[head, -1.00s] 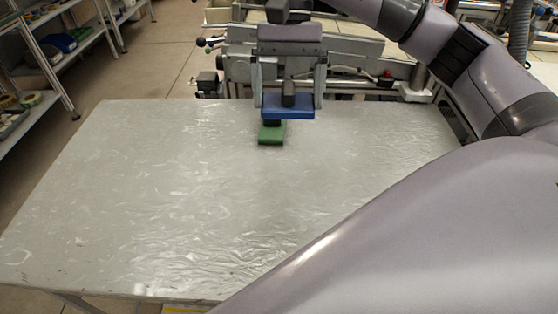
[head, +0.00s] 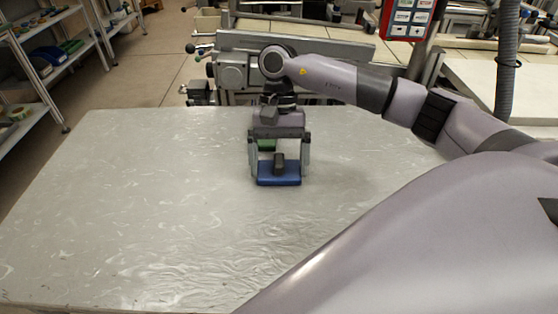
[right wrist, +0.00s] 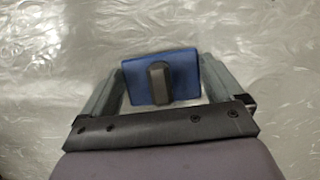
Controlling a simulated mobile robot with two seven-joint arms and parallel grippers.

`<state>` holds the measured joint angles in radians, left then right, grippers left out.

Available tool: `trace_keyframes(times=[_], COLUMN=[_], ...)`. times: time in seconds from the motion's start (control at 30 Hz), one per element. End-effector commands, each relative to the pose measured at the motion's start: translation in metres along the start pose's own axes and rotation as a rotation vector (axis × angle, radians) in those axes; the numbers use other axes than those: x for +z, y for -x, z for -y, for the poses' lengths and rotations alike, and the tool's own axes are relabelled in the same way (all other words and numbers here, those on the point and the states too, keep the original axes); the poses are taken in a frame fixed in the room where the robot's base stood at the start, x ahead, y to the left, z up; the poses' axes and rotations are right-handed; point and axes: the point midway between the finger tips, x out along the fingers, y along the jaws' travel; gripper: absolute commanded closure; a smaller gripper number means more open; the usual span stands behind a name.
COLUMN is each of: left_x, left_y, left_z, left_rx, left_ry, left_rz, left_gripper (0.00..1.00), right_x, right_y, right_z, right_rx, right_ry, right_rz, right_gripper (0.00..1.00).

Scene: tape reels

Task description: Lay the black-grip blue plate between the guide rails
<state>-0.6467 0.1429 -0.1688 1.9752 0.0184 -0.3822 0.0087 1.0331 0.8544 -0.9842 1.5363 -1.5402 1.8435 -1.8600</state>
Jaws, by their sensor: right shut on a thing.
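The blue plate (head: 278,180) with its dark upright grip (head: 279,161) is at the far middle of the table in the head view. My right gripper (head: 279,172) is shut on it, one finger at each side edge. The right wrist view also shows the blue plate (right wrist: 182,73) between the fingers, grip towards the camera. I cannot tell whether the plate touches the table or hangs just above it. I cannot make out guide rails in either view. My left gripper is not in view.
The pale, streaked table (head: 150,210) is bare to the left and in front. Machinery (head: 235,70) stands beyond its far edge, and shelves (head: 35,95) stand at the left.

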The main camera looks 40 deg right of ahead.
Motion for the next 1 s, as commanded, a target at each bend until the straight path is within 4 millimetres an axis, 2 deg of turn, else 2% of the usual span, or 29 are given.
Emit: trace_keyframes(times=[0.37,0.4,0.77,0.87,1.0], left_x=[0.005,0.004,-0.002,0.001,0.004], left_y=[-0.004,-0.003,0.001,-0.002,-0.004], left_z=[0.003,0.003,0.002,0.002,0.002], left_rx=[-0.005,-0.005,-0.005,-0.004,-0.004], left_ry=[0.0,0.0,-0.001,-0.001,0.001], left_rz=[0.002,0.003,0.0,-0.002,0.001], left_gripper=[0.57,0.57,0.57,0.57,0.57], right_x=[-0.003,-0.002,0.0,-0.001,-0.001], right_y=[-0.006,-0.004,0.002,0.017,0.05], right_z=[0.0,0.0,0.0,0.001,0.002], right_rx=[-0.001,-0.001,-0.001,-0.004,-0.006], right_ry=[0.001,0.001,0.001,0.001,0.002], right_rz=[0.0,0.0,-0.001,-0.003,-0.004], right_gripper=[0.38,0.0,0.0,0.0,0.0])
